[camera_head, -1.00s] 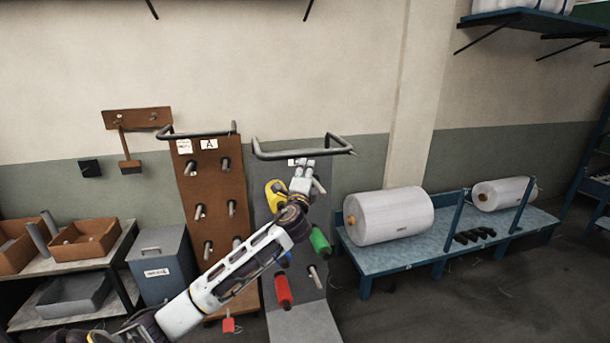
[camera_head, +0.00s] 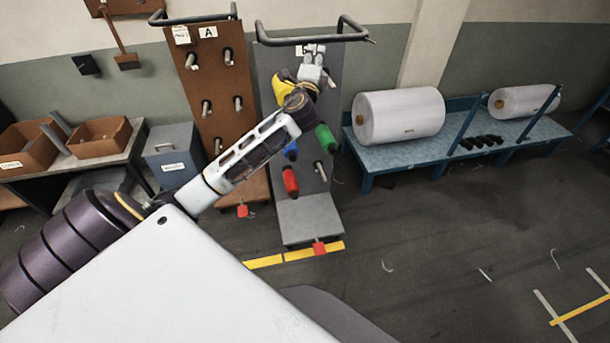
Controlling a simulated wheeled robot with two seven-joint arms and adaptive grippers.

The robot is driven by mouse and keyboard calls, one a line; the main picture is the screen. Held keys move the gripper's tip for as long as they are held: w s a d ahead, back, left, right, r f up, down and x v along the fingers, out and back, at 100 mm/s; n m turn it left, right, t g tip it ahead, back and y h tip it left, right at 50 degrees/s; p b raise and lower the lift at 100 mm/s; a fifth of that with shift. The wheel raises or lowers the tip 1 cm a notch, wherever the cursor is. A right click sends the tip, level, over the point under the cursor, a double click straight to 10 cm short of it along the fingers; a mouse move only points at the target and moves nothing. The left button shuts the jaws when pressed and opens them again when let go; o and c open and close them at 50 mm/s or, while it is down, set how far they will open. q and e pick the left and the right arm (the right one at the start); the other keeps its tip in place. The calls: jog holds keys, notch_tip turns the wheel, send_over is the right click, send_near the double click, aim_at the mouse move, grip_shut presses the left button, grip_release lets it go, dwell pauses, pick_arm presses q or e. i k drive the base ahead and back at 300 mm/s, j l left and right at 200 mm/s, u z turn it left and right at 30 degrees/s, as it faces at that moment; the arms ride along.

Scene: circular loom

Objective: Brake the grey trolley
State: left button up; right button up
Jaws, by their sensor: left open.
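The grey trolley (camera_head: 268,75) stands upright against the wall, with a dark bar handle (camera_head: 300,39) on top and a label partly hidden by my gripper. Its pegs carry yellow (camera_head: 282,87), green (camera_head: 326,138), blue (camera_head: 291,152) and red (camera_head: 290,181) spools; one lower peg is bare. At the front of its grey base (camera_head: 308,217) is a red pedal (camera_head: 319,247), by a yellow floor line. My left gripper (camera_head: 315,54) is open in front of the trolley's upper panel, just below the handle; I cannot tell whether it touches. My right gripper is not in view.
A brown trolley (camera_head: 217,85) marked A stands left, with its own red pedal (camera_head: 242,210). A blue bench (camera_head: 420,161) with big white rolls stands right. A grey bin (camera_head: 171,153) and a shelf with boxes are at left.

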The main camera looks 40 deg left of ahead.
aim_at(319, 249)
jog(key=u, duration=1)
